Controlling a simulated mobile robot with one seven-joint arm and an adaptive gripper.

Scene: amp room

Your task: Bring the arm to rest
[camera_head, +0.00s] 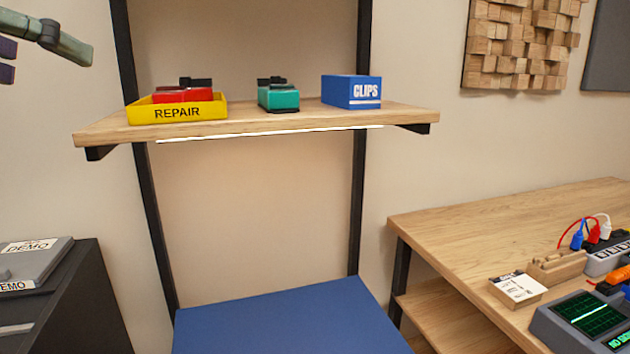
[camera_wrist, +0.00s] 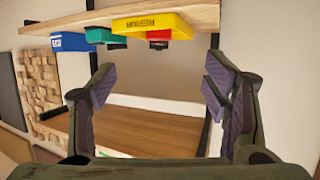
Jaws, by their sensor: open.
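My gripper (camera_wrist: 159,90) is open and empty in the wrist view, with its purple-padded fingers well apart. In the head view, part of it shows at the top left edge, raised in the air to the left of the wooden shelf (camera_head: 300,122). The rest of it is cut off by the frame. The wrist view shows the shelf (camera_wrist: 120,24) and its things upside down, beyond the fingers. Nothing touches the fingers.
The shelf bears a yellow REPAIR tray (camera_head: 150,115) with a red pedal (camera_head: 183,95), a teal pedal (camera_head: 279,98) and a blue CLIPS box (camera_head: 352,92). A blue surface (camera_head: 285,320) lies below. A workbench (camera_head: 500,230) stands right, a black cabinet (camera_head: 85,310) left.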

